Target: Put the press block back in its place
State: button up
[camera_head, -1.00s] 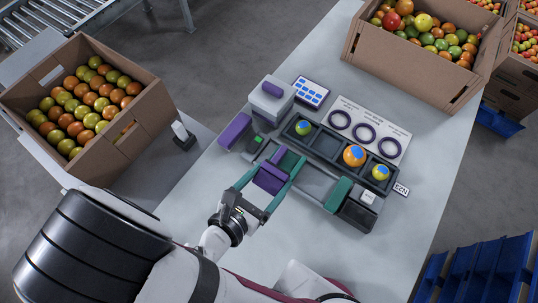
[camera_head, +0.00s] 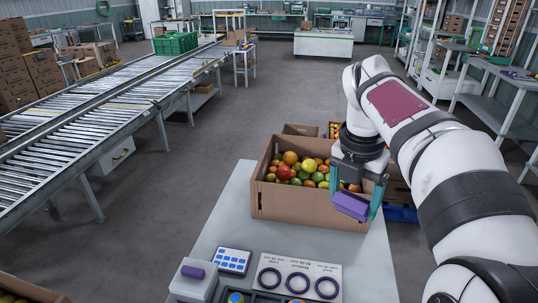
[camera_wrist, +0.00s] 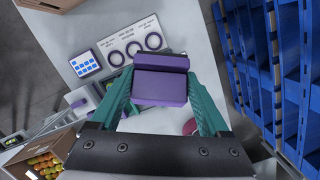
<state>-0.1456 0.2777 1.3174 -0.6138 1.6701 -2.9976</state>
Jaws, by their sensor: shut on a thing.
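The purple press block (camera_head: 350,205) is held between the teal fingers of my gripper (camera_head: 356,190). My gripper is shut on it, raised above the grey table in front of the cardboard box, toward the right. In the wrist view the block (camera_wrist: 160,88) fills the space between the two fingers, with a wider purple part at its far end. The grey station (camera_head: 190,287) with a purple top piece (camera_head: 193,272) stands at the near left of the table, apart from the block. The lower part of the station is cut off by the picture edge.
A card with three purple rings (camera_head: 299,276) and a blue-squared card (camera_head: 233,261) lie on the table (camera_head: 225,220). Blue racks (camera_wrist: 285,80) show at right in the wrist view.

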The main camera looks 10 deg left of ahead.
jog(key=w+a+f+m+g+y, duration=0.45)
jog(key=a+f+m, duration=0.2)
jog(key=f, duration=0.35)
jog(key=a+f+m+y, duration=0.1)
jog(key=a+f+m, duration=0.1)
jog(key=a+f, duration=0.4)
jog(key=w+a+f+m+t+y, duration=0.1)
jog(key=a+f, duration=0.5)
jog(key=a, duration=0.8)
jog(key=w+a+f+m+t+y, duration=0.1)
jog(key=a+f+m+y, duration=0.1)
jog(key=a+f, duration=0.5)
jog(key=shift+a+m+t, duration=0.25)
jog(key=shift+a+m, duration=0.2)
jog(key=shift+a, duration=1.5)
jog(key=shift+a+f, duration=0.2)
jog(key=shift+f, duration=0.05)
notch_tip(320, 180, down, 4)
jog(key=shift+r, duration=0.1)
jog(key=o, duration=1.4)
